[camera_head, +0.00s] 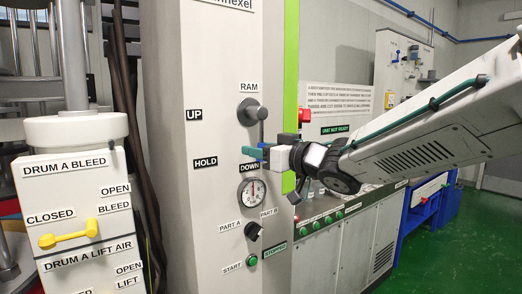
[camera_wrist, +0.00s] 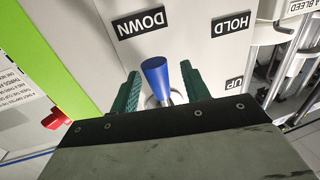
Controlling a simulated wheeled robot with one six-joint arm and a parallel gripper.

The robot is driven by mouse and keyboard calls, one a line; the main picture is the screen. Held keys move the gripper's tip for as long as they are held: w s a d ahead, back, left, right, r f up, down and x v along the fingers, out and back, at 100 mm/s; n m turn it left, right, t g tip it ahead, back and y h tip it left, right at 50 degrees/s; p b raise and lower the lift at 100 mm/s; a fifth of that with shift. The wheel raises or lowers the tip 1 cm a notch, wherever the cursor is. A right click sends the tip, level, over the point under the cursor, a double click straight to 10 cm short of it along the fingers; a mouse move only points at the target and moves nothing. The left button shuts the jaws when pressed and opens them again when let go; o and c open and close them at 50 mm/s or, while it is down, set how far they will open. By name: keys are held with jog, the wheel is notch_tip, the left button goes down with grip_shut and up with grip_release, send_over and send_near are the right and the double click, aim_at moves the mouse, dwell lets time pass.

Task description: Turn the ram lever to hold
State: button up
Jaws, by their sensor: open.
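The ram lever has a grey round hub (camera_head: 252,112) on the white panel below the RAM label. Its grey arm points down from the hub, toward the DOWN label (camera_head: 249,166). The HOLD label (camera_head: 205,162) is down and left of the hub, and the UP label (camera_head: 194,114) is directly left. In the wrist view the lever's blue handle (camera_wrist: 156,76) stands between the two green fingers, with gaps on both sides. My gripper (camera_wrist: 160,72) is open around the handle. In the head view my gripper (camera_head: 249,158) reaches in from the right and partly hides the lever's lower end.
A pressure gauge (camera_head: 252,192), a black part selector (camera_head: 253,231) and a green start button (camera_head: 252,260) sit below on the same panel. A red button (camera_head: 304,115) is right of the green edge strip. A yellow valve lever (camera_head: 68,235) is at the left.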

aim_at(225, 136)
grip_shut()
jog(key=shift+s+a+m, duration=0.45)
jog(key=shift+a+m, duration=0.25)
jog(key=shift+m, duration=0.4)
jog(key=m, duration=0.1)
jog(key=s+a+m, duration=0.1)
jog(key=shift+a+r+m+t, duration=0.25)
jog(key=shift+r+m+t, duration=0.05)
jog(key=shift+t, duration=0.1)
jog(key=shift+s+a+r+m+t, duration=0.2)
jog(key=shift+a+r+m, duration=0.1)
jog(key=shift+m, duration=0.45)
jog(key=shift+s+a+r+m+t, duration=0.15)
jog(key=shift+s+a+r+m, duration=0.15)
jog(key=shift+m, duration=0.5)
jog(key=shift+s+a+r+m+t, duration=0.15)
jog(key=shift+a+r+m, duration=0.15)
jog(key=shift+m, duration=0.45)
jog(key=shift+a, duration=0.1)
